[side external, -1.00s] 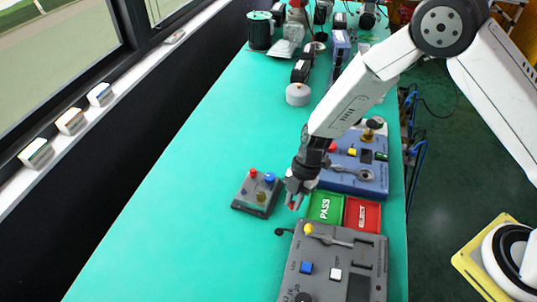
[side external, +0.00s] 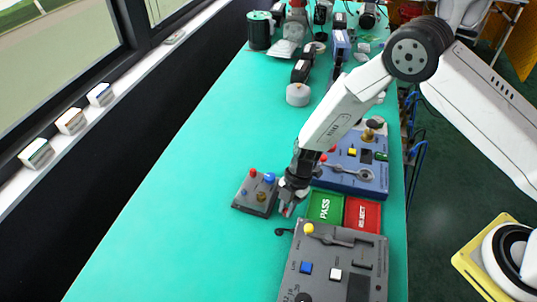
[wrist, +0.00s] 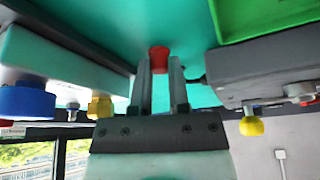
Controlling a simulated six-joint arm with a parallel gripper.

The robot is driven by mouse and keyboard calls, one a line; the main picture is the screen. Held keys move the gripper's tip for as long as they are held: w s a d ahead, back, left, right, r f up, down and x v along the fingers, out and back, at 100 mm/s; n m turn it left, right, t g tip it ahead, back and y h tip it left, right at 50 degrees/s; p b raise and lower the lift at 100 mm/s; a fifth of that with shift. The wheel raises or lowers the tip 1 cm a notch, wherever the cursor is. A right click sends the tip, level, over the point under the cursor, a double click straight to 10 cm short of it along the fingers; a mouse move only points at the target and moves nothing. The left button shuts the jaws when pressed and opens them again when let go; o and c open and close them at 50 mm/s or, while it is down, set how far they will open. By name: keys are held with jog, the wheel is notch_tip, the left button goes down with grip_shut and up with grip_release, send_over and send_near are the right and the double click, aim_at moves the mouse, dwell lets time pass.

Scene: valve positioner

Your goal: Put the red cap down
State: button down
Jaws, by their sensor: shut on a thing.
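My gripper (side external: 287,205) is low over the green mat, between the small grey block (side external: 255,194) and the green PASS tray (side external: 324,207). In the wrist view its two fingers (wrist: 160,80) are closed on a red cap (wrist: 159,59), which shows at the fingertips against the mat. I cannot tell whether the cap touches the mat. In the side view the cap is mostly hidden by the fingers. The small grey block carries a red knob (side external: 253,172), a blue knob (side external: 269,178) and a brass knob (side external: 261,196).
The red REJECT tray (side external: 362,214) adjoins the PASS tray. A grey panel (side external: 320,255) with a yellow knob (side external: 309,228) lies in front, and a blue panel (side external: 345,178) lies behind. The mat (side external: 180,220) is bare at the left.

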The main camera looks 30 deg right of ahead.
jog(key=shift+f, duration=0.2)
jog(key=c, duration=0.6)
grip_release()
jog(key=shift+r, duration=0.15)
jog(key=v, duration=1.2)
jog(key=shift+d, duration=0.15)
